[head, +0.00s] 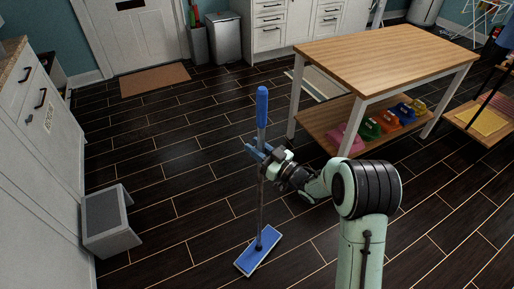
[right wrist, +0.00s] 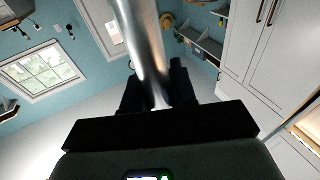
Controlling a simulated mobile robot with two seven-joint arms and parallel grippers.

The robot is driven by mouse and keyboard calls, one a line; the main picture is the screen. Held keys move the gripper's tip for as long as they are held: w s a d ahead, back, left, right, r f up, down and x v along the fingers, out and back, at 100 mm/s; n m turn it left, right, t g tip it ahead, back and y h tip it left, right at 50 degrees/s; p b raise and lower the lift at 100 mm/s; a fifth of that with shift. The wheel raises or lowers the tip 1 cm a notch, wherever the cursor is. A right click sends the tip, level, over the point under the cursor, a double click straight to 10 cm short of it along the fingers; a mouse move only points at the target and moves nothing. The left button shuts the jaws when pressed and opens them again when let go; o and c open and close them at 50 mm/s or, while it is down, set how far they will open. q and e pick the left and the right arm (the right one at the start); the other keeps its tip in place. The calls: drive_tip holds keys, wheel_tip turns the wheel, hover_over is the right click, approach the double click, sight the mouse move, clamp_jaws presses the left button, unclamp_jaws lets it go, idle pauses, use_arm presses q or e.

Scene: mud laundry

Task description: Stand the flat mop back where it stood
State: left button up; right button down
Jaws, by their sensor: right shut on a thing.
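The flat mop has a blue grip (head: 262,106), a grey metal pole and a blue rectangular head (head: 258,251). It stands nearly upright in the middle of the head view, its head at the dark tiled floor. My right gripper (head: 260,152) is shut around the pole below the blue grip. In the right wrist view the shiny pole (right wrist: 145,45) runs up from between the dark fingers (right wrist: 158,95). The pole's lower end is hidden there. My left gripper is not in view.
A wooden-topped table (head: 385,55) with colourful items on its lower shelf stands at the right. A grey step stool (head: 108,222) stands by white cabinets at the left. A brown doormat (head: 155,79), a grey bin (head: 226,37) and a narrow holder (head: 198,45) are at the back. Open floor lies between.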

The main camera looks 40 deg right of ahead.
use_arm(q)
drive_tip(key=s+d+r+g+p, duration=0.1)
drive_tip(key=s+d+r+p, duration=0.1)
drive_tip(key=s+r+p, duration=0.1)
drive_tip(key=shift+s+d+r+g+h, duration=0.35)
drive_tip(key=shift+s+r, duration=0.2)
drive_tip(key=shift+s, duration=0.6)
use_arm(e)
drive_tip(key=w+a+f, duration=0.1)
drive_tip(key=w+a, duration=0.3)
drive_tip(key=a, duration=0.9)
drive_tip(key=w+a+f, duration=0.1)
drive_tip(key=w+a, duration=0.2)
drive_tip(key=a, duration=1.1)
drive_tip(key=shift+w+a+f, duration=0.2)
drive_tip(key=shift+w+f, duration=0.1)
drive_tip(key=shift+w, duration=0.1)
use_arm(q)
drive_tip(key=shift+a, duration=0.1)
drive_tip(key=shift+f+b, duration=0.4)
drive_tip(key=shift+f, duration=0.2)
use_arm(e)
drive_tip(key=shift+f, duration=0.5)
drive_tip(key=c, duration=0.8)
unclamp_jaws()
drive_tip(key=shift+f, duration=0.15)
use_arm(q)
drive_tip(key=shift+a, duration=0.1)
